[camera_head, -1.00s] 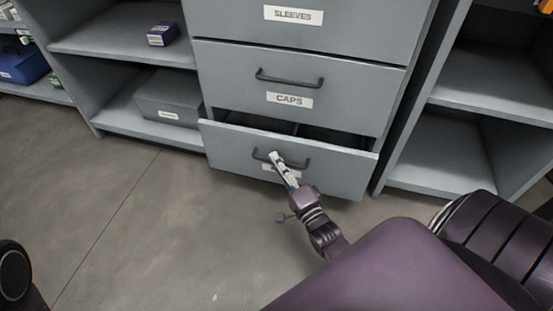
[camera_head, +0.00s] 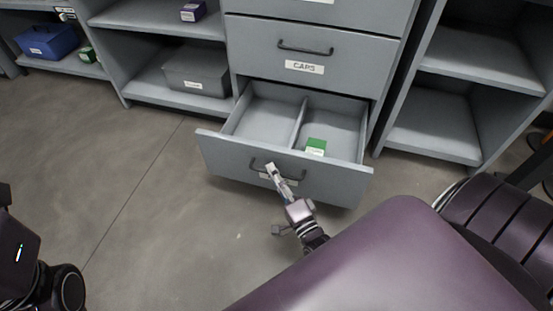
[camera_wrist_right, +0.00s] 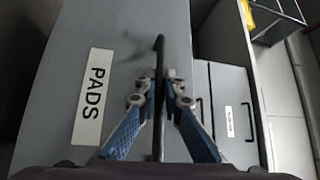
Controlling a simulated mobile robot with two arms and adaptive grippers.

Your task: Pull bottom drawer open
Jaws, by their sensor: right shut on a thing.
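The bottom drawer (camera_head: 230,156) stands well open in the head view. A divider splits its inside into two compartments, and a small green and white box (camera_head: 316,147) lies in the right one. My right gripper (camera_head: 271,172) is shut on the drawer's dark handle (camera_head: 297,178). In the right wrist view the fingers (camera_wrist_right: 161,88) close from both sides on the handle (camera_wrist_right: 158,130), beside a white label reading PADS (camera_wrist_right: 93,97). My left arm shows at the lower left of the head view, but its fingers are not in view.
The shut CAPS drawer (camera_head: 350,70) is above. Open shelves (camera_head: 437,127) stand to the right. A grey box (camera_head: 198,74) and a blue bin (camera_head: 47,41) sit on shelves to the left. The floor (camera_head: 150,220) in front is clear.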

